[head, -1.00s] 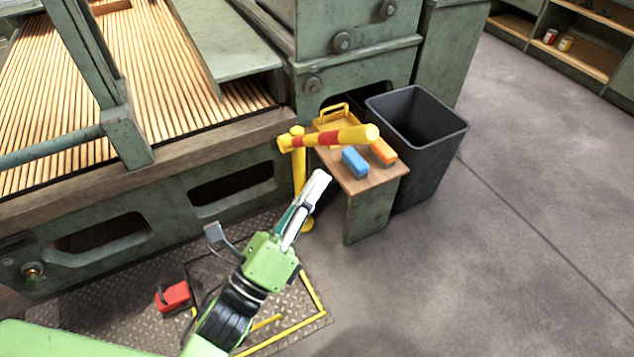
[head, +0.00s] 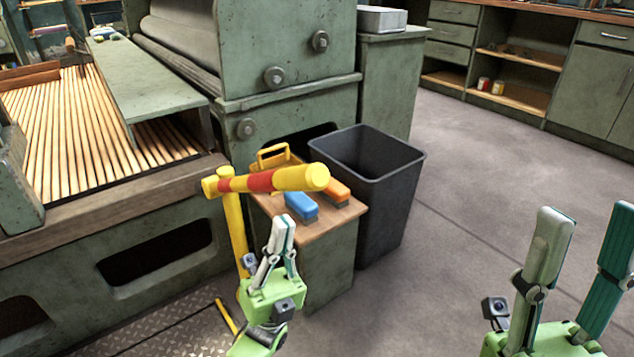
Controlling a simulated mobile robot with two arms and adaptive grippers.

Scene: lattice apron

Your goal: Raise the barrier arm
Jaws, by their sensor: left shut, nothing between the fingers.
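The barrier arm (head: 258,181), yellow with a red band, lies roughly level on top of a yellow post (head: 236,231) beside the machine. It points to the right, over a small wooden-topped stand. My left gripper (head: 283,219) is shut and empty, its fingertips pointing up just below the barrier arm in the picture. I cannot tell if they touch it. The gripper hides part of the stand's front and the lower post. My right gripper (head: 588,218) is at the lower right, its two fingers wide apart, with nothing between them.
The small stand (head: 318,232) holds a blue brush (head: 301,206), an orange brush (head: 337,190) and a yellow-handled thing. A black bin (head: 383,205) stands right of it. The green machine (head: 285,60) is behind and left. The grey floor to the right is clear.

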